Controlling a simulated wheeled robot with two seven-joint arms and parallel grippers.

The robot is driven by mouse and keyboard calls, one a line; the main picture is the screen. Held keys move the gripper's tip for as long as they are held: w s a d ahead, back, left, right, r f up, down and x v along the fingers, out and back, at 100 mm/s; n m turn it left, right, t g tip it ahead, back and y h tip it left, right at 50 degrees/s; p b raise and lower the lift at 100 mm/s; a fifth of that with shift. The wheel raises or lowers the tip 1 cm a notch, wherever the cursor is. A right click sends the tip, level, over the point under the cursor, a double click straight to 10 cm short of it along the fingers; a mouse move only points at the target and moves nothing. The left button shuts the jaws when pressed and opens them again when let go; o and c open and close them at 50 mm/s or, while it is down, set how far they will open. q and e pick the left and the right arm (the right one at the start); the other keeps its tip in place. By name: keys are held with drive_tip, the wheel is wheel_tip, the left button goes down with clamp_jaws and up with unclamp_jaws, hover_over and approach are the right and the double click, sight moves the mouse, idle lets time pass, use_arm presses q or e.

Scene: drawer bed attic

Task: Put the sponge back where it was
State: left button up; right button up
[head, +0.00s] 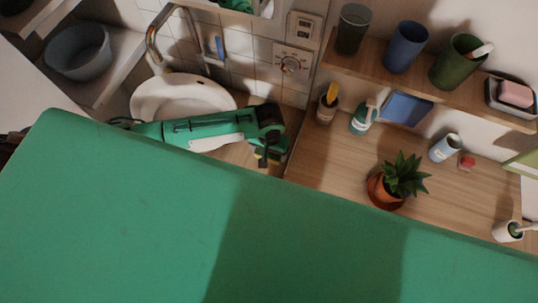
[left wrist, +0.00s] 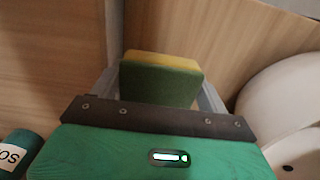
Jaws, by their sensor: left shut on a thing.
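The sponge (left wrist: 160,82) is a green block with a yellow layer. In the left wrist view it sits between the two fingers of my left gripper (left wrist: 160,88), which is shut on it. In the head view my left gripper (head: 268,156) reaches in from the left, past the sink, near the left end of the wooden counter. A small yellow and dark part of the sponge (head: 261,161) shows under it. My right gripper is not in view.
The white sink (head: 165,97) with a metal tap (head: 153,45) is at the left. The wooden counter (head: 335,165) holds a potted plant (head: 402,177), a soap bottle (head: 362,120) and a brush cup (head: 326,110). A shelf (head: 400,78) above carries several cups and a pink block (head: 515,94).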

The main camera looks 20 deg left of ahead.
use_arm(q)
drive_tip(key=shift+f, duration=2.5)
drive_tip(key=shift+f, duration=0.15)
drive_tip(key=o, duration=0.4)
wheel_tip(320, 180, up, 12)
drive_tip(key=shift+r+b, duration=0.15)
drive_tip(key=shift+b, duration=0.45)
